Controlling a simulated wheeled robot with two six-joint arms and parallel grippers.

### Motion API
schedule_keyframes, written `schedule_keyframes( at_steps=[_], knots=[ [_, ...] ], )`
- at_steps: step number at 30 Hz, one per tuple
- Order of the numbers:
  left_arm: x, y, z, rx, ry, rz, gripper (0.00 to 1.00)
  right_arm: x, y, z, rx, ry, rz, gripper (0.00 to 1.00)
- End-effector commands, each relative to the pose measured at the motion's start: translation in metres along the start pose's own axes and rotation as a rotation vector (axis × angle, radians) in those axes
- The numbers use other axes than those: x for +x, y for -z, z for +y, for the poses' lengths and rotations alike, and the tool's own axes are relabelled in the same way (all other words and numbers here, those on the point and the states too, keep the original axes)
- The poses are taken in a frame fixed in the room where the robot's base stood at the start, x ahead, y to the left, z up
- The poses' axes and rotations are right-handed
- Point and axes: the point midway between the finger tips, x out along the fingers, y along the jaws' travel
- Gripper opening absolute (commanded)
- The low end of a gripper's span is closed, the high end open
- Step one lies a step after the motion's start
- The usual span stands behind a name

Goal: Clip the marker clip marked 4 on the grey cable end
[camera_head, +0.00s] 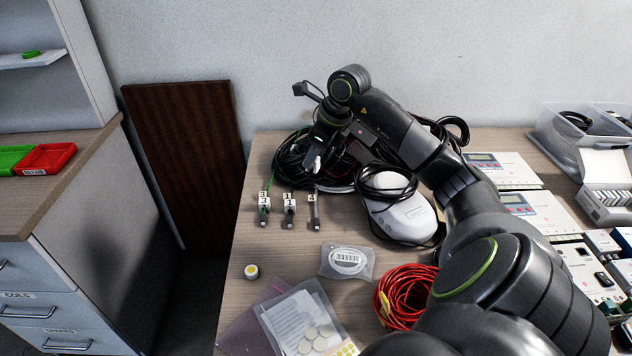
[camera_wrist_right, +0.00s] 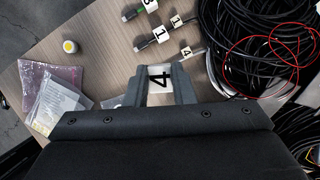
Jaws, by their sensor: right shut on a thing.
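My right gripper (camera_head: 317,161) is shut on a small white marker clip (camera_wrist_right: 160,77), whose black 4 is readable between the fingers in the right wrist view. The gripper is above the table, behind the row of cable ends. Three cable ends lie side by side. The left one (camera_head: 263,216) carries white 3 markings and a green lead; the middle one (camera_head: 290,222) carries 1 markings. The right one (camera_head: 315,222) has a small white tag with a 4 (camera_wrist_right: 187,52), and its lead looks dark grey. The held clip is apart from it. My left gripper is out of view.
Black cable coils (camera_head: 300,165) and a white device (camera_head: 400,215) stand close behind and right of the cable ends. A red cable coil (camera_head: 402,296), plastic bags (camera_head: 305,322) and a small yellow-topped pot (camera_head: 251,271) lie in front. The wood around the cable ends is clear.

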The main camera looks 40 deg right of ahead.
Motion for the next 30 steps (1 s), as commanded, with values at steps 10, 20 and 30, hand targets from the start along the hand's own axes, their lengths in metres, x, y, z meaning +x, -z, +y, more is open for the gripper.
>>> schedule_keyframes(
  at_steps=[10, 20, 30],
  knots=[
    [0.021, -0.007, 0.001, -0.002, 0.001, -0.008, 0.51, 0.07, 0.027, -0.016, -0.288, -0.124, 0.001, 0.02],
    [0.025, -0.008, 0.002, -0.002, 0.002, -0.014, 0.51, 0.091, 0.036, -0.021, -0.387, -0.16, 0.001, 0.02],
    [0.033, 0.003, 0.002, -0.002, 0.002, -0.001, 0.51, 0.11, 0.044, -0.021, -0.386, -0.16, 0.002, 0.02]
  ],
)
